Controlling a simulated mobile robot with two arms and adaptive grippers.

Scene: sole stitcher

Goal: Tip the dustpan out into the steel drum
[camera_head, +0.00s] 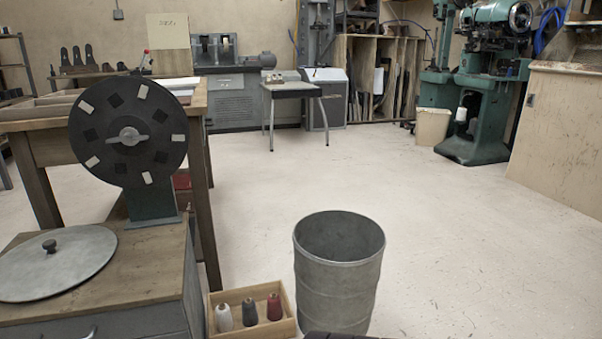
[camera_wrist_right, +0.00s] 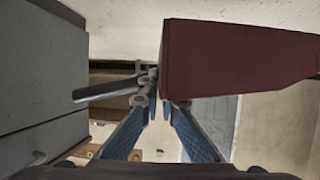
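The steel drum (camera_head: 368,287) stands upright on the floor in the head view, grey and open-topped; its visible inside looks empty. A dark red dustpan (camera_wrist_right: 235,55) fills the upper right of the right wrist view, with its dark grey handle (camera_wrist_right: 108,89) reaching left. My right gripper (camera_wrist_right: 160,98) appears closed around the handle near the pan, though the pan partly hides the contact. A dark red edge, probably the dustpan's (camera_head: 342,335), shows at the bottom of the head view, near the drum's base in the picture. The pan's contents are hidden. My left gripper is out of view.
A wooden box (camera_head: 283,329) with several thread cones stands left of the drum. A wooden-topped cabinet (camera_head: 150,270) carries a round metal lid (camera_head: 55,265) and a black disc machine (camera_head: 128,130). The floor (camera_head: 450,240) right of the drum is clear.

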